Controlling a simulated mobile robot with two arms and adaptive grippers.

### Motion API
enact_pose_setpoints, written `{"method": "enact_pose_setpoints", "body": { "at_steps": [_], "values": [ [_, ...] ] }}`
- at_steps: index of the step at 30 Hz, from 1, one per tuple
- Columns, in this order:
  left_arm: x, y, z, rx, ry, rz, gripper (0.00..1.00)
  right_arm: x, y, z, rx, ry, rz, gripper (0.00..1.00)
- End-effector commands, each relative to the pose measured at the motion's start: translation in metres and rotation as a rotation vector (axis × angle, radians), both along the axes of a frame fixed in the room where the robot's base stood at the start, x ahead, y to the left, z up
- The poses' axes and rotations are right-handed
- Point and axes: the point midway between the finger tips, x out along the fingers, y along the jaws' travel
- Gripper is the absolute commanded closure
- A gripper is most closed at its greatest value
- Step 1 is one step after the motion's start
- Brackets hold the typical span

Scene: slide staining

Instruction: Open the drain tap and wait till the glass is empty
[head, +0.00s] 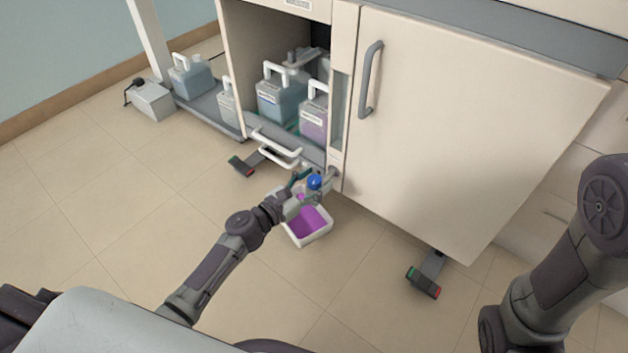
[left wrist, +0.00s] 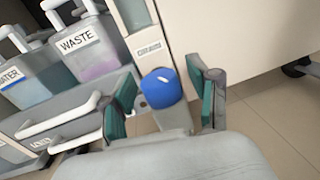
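The drain tap has a blue knob (head: 314,181) low at the front of the cabinet. It also shows in the left wrist view as a blue knob (left wrist: 160,88) with a white mark. My left gripper (head: 309,187) is at the tap; its green-padded fingers stand on both sides of the knob, with gaps showing in the left wrist view. A narrow upright glass (head: 340,110) is set in the cabinet front above the tap and shows in part in the left wrist view (left wrist: 133,12). I cannot tell its liquid level. My right gripper is out of view.
A white tray (head: 326,237) with purple liquid stands on the floor under the tap. Labelled jugs, including a WASTE jug (left wrist: 88,47), stand in the open compartment. White handles (head: 275,145) stick out beside my left gripper. The closed cabinet door (head: 470,130) is to the right.

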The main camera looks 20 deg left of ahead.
Motion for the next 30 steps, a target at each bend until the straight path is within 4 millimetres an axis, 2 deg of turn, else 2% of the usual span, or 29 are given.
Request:
{"method": "enact_pose_setpoints", "body": {
  "at_steps": [1,9,16,24,30],
  "values": [
    [0.0,0.0,0.0,0.0,0.0,0.0,0.52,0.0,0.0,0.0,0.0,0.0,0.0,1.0],
    [0.0,0.0,0.0,0.0,0.0,0.0,0.97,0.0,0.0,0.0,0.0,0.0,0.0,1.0],
    [0.001,0.001,0.0,0.005,-0.003,-0.064,0.98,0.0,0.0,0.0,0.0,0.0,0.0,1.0],
    [0.002,0.002,-0.002,0.004,-0.003,-0.317,0.98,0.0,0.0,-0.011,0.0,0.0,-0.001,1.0],
    [0.001,0.001,-0.001,0.002,-0.001,-0.439,0.98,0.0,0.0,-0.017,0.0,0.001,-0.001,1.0]
  ]
}}
